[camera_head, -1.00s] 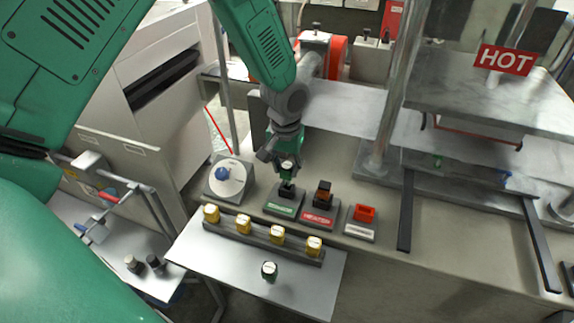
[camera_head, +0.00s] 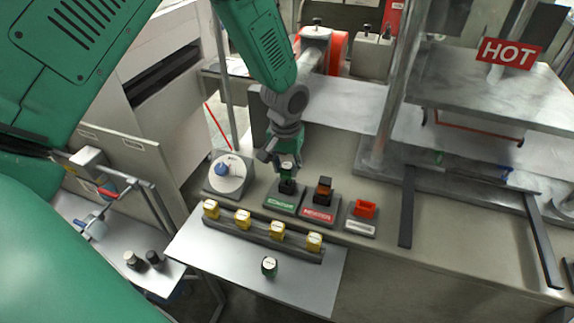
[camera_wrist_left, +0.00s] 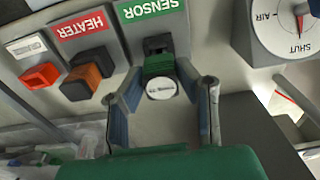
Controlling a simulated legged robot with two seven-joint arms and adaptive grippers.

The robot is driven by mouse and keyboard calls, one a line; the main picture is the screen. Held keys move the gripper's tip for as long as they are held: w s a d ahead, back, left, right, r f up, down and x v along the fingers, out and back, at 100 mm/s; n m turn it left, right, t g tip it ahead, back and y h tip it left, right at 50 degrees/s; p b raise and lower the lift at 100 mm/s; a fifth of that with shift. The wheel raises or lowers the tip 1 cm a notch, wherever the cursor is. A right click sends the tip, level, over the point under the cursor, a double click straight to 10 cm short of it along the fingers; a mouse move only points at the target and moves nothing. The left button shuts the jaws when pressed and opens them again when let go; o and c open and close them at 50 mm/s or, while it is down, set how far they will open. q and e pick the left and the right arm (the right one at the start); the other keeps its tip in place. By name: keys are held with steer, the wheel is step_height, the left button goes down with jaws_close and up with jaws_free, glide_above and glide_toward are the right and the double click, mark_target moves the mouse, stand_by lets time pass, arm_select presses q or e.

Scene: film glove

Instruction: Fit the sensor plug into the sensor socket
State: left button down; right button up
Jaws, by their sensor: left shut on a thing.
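The sensor socket (camera_head: 284,200) is a black housing on a base with a green SENSOR label, on the bench. It also shows in the left wrist view (camera_wrist_left: 157,43). The green sensor plug (camera_wrist_left: 159,66), with a round white tag behind it, lines up with the socket and its front meets the black housing. How deep it sits is hard to tell. My left gripper (camera_head: 287,171) comes down from above and is shut on the plug, with one finger on each side in the left wrist view (camera_wrist_left: 164,90). My right gripper is not in view.
The heater socket (camera_head: 320,200) with an orange-brown plug and a red connector (camera_head: 365,210) stand to the right. A dial with a blue knob (camera_head: 225,172) is to the left. Several yellow pieces (camera_head: 243,219) sit in a rail in front.

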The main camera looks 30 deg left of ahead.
mark_target(285, 168)
arm_select(q)
steer(key=shift+f+b, duration=0.35)
steer(key=shift+f, duration=0.45)
steer(key=c, duration=1.1)
jaws_free()
steer(key=shift+r, duration=0.2)
steer(key=r, duration=1.1)
steer(key=shift+s+d+r, duration=0.1)
steer(key=shift+s+r, duration=0.1)
steer(key=shift+s, duration=0.05)
